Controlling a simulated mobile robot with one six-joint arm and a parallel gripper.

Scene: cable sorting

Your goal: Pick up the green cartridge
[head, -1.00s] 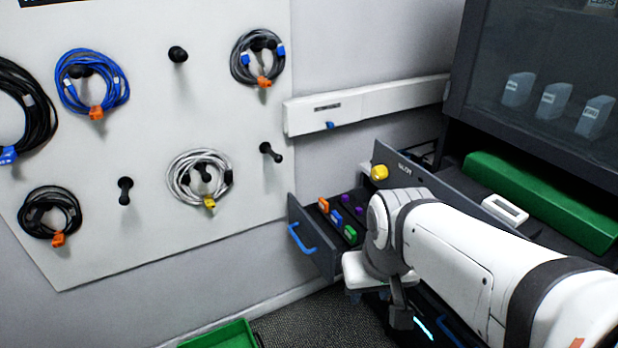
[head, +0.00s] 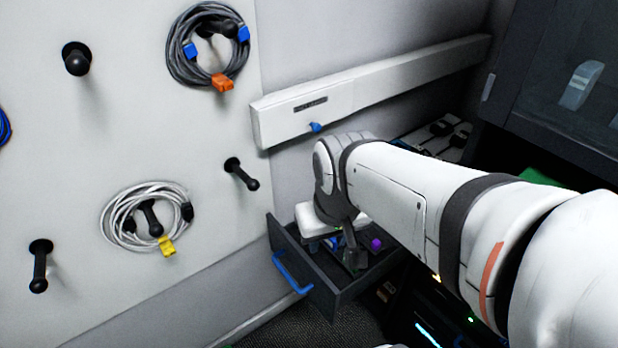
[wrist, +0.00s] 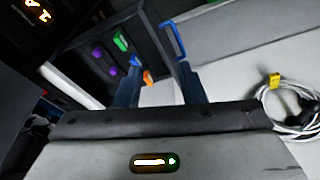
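The green cartridge (wrist: 121,41) lies in the open drawer (head: 300,265), seen in the wrist view near the drawer's upper end. A blue cartridge (wrist: 134,61) and an orange cartridge (wrist: 148,77) lie in a row with it. Two purple pieces (wrist: 112,71) lie beside the row. My gripper (wrist: 160,72) is open, its two fingers apart with nothing held between them. In the head view my gripper (head: 350,252) is over the drawer and my arm covers much of it. The green cartridge cannot be made out there.
The drawer has a blue handle (head: 292,272) at its front. A white pegboard (head: 100,130) with a white cable (head: 145,217) and a grey cable (head: 208,45) stands to the left. A white wall rail (head: 370,95) runs behind my arm. A dark cabinet (head: 545,120) stands at right.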

